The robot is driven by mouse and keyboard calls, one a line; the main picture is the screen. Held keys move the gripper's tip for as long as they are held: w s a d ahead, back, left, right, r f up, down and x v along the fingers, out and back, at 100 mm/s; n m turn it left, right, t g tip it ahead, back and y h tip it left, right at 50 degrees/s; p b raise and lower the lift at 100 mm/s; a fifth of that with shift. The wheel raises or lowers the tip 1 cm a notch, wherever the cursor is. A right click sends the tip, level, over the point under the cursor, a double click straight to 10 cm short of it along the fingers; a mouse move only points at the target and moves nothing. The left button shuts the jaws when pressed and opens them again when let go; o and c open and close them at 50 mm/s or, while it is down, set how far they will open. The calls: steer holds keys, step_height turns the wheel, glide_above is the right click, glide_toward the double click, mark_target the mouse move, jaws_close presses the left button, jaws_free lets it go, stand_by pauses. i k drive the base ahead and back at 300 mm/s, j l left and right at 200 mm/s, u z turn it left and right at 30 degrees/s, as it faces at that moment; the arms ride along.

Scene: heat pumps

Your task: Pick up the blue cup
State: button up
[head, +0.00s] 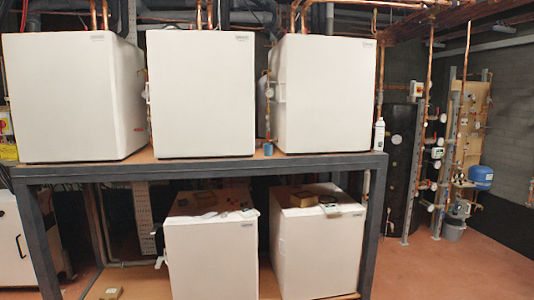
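A small blue cup (268,149) stands at the front edge of the upper shelf (200,166), in the narrow gap between the middle and right white heat pump units. It looks upright and is small in the head view. My gripper is not in view.
Three large white units (202,95) fill most of the upper shelf. A white bottle (379,135) stands at the shelf's right end. Two white units (212,255) sit below, with loose items on top. The red floor (450,268) at the right is clear. A blue tank (481,177) is on the far right.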

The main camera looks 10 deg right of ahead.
mark_target(268, 148)
steer(key=i+j+z, duration=0.15)
steer(key=i+z, duration=0.25)
steer(key=i+j+z, duration=0.15)
steer(key=z, duration=0.3)
